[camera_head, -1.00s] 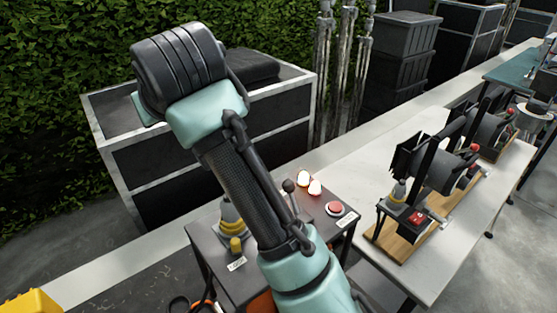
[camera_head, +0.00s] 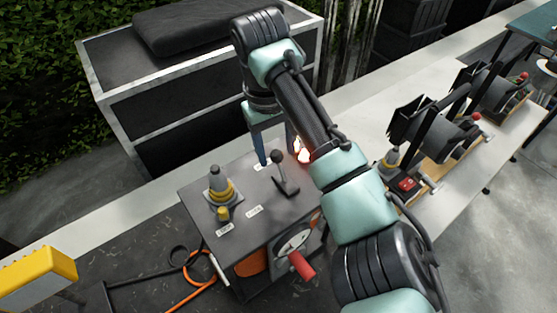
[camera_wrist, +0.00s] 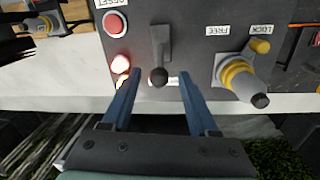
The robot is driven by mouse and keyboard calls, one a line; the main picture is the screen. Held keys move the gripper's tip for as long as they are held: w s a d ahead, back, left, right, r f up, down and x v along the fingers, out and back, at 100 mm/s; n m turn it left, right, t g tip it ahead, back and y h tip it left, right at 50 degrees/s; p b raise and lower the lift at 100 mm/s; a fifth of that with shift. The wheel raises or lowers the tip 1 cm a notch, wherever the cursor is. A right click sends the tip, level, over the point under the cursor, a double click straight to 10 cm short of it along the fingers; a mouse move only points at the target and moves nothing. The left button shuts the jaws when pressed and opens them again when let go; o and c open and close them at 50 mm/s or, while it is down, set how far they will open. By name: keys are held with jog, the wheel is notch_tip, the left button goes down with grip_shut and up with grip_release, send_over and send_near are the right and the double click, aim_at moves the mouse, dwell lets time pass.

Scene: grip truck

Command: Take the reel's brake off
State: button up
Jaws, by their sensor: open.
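A dark control box (camera_head: 235,240) stands low in front of me. A lever with a black ball knob (camera_head: 277,157) rises from its top; it also shows in the wrist view (camera_wrist: 158,77). My gripper (camera_wrist: 160,74) is open, its blue fingers pointing down, with the knob between the fingertips in the wrist view. I cannot tell whether either finger touches it. A grey and yellow plunger (camera_wrist: 238,76) with a small yellow knob (camera_wrist: 260,46) stands beside labels reading FREE (camera_wrist: 217,30) and LOCK (camera_wrist: 262,28). I cannot tell which part is the reel's brake.
A red button (camera_wrist: 115,24) and lit red lamps (camera_wrist: 121,65) sit beside the lever. A red-handled crank (camera_head: 301,266) juts from the box's front. Orange cable (camera_head: 196,292) lies left. A pale bench (camera_head: 380,95) with reels runs right; a dark case (camera_head: 120,70) stands behind.

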aim_at(277, 155)
jog(key=shift+w+d+f+p, duration=0.15)
jog(key=shift+f+p, duration=0.15)
jog(key=shift+f, duration=0.8)
jog(key=shift+s+d+f+p, duration=0.1)
jog(key=shift+f+p, duration=0.15)
jog(key=shift+f, duration=0.8)
jog(key=shift+c, duration=0.2)
grip_shut()
jog(key=shift+w, duration=0.1)
